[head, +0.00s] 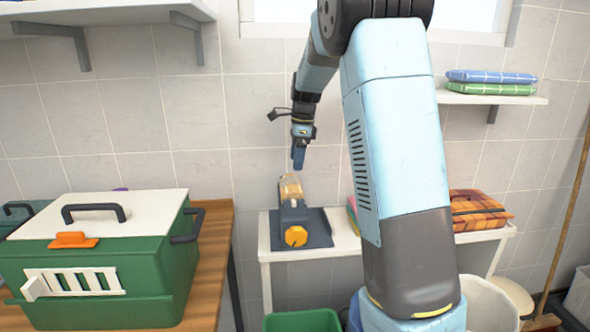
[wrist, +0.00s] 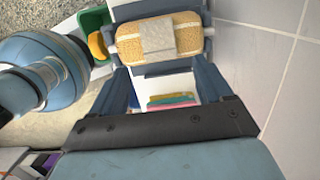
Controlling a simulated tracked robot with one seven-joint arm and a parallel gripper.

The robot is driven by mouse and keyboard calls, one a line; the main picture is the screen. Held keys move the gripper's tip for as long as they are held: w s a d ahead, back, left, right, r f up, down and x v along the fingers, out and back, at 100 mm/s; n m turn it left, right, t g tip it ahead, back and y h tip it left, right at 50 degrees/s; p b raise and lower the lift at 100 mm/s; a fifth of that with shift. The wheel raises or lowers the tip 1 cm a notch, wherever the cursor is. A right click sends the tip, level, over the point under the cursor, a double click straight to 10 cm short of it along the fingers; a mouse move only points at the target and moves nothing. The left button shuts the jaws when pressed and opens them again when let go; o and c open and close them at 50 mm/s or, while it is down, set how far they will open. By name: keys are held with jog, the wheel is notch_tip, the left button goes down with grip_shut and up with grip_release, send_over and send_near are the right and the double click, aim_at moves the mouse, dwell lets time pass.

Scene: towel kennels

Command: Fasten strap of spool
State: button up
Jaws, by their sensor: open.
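The spool (head: 290,187) is a tan roll held on a dark blue-grey stand (head: 292,215) with an orange knob (head: 296,236). The stand sits on a dark mat on a small white table. In the wrist view the spool (wrist: 130,48) lies crosswise, with a wide pale grey-beige strap (wrist: 157,38) across its middle. I cannot tell whether the strap's end is fixed. My gripper (head: 299,157) points down just above the spool. In the wrist view its fingers (wrist: 163,84) are spread apart with nothing between them, below the spool in the picture.
A green carrier (head: 140,270) with a white lid stands on the wooden table at left. An orange plaid folded bundle (head: 475,208) lies on the white table (head: 350,243), right of my arm. A green bin (head: 302,321) is below. Folded towels (head: 490,82) lie on a wall shelf.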

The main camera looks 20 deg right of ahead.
notch_tip(320, 180, up, 9)
jog(key=d, duration=0.1)
jog(key=shift+f, duration=0.2)
jog(key=shift+s+d, duration=0.1)
jog(key=s+a+r+n+t, duration=0.15)
jog(key=s+n, duration=0.35)
jog(key=s, duration=0.5)
jog(key=s+a+r+n+t, duration=0.1)
jog(key=s+r+n, duration=0.3)
jog(key=s, duration=0.6)
jog(key=s+f+n+t, duration=0.1)
jog(key=s+f+n, duration=0.1)
jog(key=s, duration=0.3)
jog(key=s+a+f+n+t+h, duration=0.1)
jog(key=s+f+n, duration=0.2)
jog(key=s+n, duration=0.2)
jog(key=s+a+f+n+t, duration=0.1)
jog(key=s+f+n, duration=0.1)
jog(key=s+n, duration=0.2)
jog(key=s, duration=0.3)
jog(key=shift+s+f, duration=0.15)
jog(key=shift+f, duration=0.1)
